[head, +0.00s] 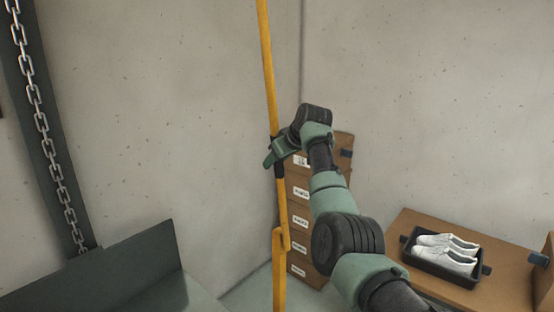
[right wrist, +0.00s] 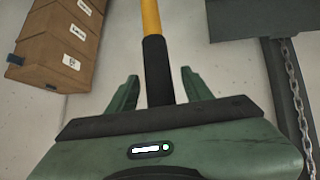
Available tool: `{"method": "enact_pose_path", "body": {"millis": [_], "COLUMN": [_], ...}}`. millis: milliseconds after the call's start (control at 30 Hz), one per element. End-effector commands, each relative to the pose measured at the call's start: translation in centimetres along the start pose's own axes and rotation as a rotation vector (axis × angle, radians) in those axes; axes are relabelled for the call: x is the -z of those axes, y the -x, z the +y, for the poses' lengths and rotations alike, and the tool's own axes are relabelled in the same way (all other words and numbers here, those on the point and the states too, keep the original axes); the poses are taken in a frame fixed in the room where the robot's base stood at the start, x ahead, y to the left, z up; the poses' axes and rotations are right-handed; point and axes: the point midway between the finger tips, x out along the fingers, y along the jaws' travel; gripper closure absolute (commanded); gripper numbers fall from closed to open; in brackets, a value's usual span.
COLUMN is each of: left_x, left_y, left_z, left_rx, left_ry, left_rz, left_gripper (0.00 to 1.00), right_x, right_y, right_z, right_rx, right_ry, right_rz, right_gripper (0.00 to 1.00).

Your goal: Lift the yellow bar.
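The yellow bar (head: 266,60) stands nearly upright in the head view, leaning slightly. It has a black grip section partway down and a bent, hook-like piece lower. Both its ends run out of the picture. My right gripper (head: 273,154) is at the black grip section. In the right wrist view, the yellow bar (right wrist: 151,18) runs between the two spread fingers of my right gripper (right wrist: 160,75), with a visible gap on each side. The fingers are open and not closed on it. My left gripper is not in view.
A stack of brown boxes (head: 300,190) stands behind the bar. White shoes (head: 446,252) lie in a black tray (head: 411,251) on a brown table (head: 405,219) at right. A chain (head: 41,122) hangs at left above a dark metal panel (head: 110,270).

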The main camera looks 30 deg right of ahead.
Motion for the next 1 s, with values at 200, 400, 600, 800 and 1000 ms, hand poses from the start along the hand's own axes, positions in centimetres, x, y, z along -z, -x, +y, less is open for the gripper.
{"method": "enact_pose_path", "body": {"millis": [200, 400, 600, 800, 1000], "left_x": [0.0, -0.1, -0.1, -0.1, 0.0], "left_y": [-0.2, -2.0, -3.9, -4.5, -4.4], "left_z": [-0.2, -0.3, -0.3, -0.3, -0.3], "left_rx": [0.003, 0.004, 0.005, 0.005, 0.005], "left_ry": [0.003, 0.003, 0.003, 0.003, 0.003], "left_rz": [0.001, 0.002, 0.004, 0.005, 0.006], "left_gripper": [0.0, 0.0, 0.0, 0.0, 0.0], "right_x": [0.1, -0.2, -0.1, 0.0, 0.0], "right_y": [0.2, 2.1, 5.6, 7.5, 7.8], "right_z": [0.1, 0.1, 0.1, 0.1, 0.1], "right_rx": [-0.002, -0.004, -0.003, -0.002, 0.0], "right_ry": [0.0, 0.0, 0.001, 0.0, -0.001], "right_rz": [0.004, 0.006, 0.006, 0.002, 0.0], "right_gripper": [0.5, 0.5, 0.5, 0.5, 0.5]}}
